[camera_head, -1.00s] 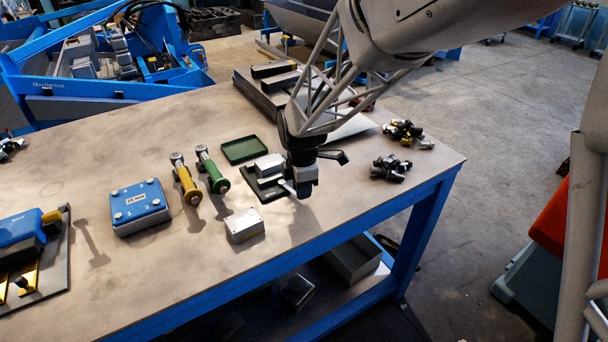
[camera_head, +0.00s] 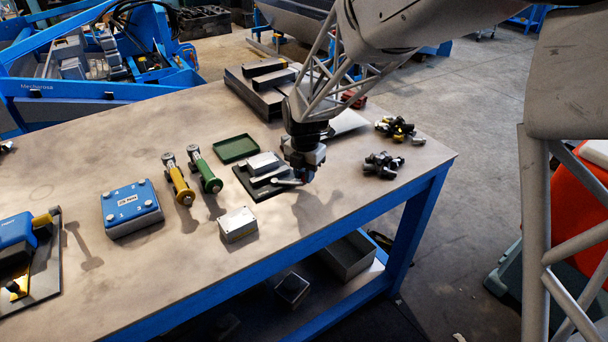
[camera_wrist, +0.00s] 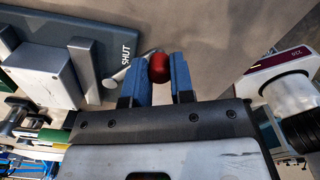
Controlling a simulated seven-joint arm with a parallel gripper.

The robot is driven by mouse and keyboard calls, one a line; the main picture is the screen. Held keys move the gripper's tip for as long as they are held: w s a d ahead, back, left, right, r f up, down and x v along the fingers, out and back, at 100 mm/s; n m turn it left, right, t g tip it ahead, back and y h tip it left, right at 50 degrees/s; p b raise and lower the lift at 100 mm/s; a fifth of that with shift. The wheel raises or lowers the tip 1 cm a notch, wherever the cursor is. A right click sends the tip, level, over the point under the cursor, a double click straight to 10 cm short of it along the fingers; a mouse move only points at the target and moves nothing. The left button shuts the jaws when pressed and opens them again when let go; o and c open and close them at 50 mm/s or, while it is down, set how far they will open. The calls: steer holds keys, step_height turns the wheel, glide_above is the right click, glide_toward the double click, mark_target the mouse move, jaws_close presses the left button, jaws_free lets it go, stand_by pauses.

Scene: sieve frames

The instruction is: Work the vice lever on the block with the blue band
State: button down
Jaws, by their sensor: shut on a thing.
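A vice with a dark base plate (camera_head: 245,186) and pale metal block-like parts (camera_head: 263,162) stands near the table's front right. In the wrist view its base plate (camera_wrist: 60,30) reads SHUT beside a pale lever (camera_wrist: 122,75) with a red knob (camera_wrist: 158,66). My gripper (camera_wrist: 162,82) is shut on the red knob, which sits between its blue fingers. In the head view my gripper (camera_head: 306,176) is low at the vice's right side and hides the knob. I cannot make out a blue band on the block.
A silver box (camera_head: 238,224) stands in front of the vice and a green tray (camera_head: 235,148) behind it. Green (camera_head: 207,172) and yellow (camera_head: 178,182) handled tools and a blue box (camera_head: 131,207) are left. Dark fittings (camera_head: 382,164) lie right.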

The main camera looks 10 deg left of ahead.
stand_by(0.3)
steer(key=c, duration=1)
jaws_free()
steer(key=shift+r, duration=0.1)
steer(key=shift+r, duration=3.85)
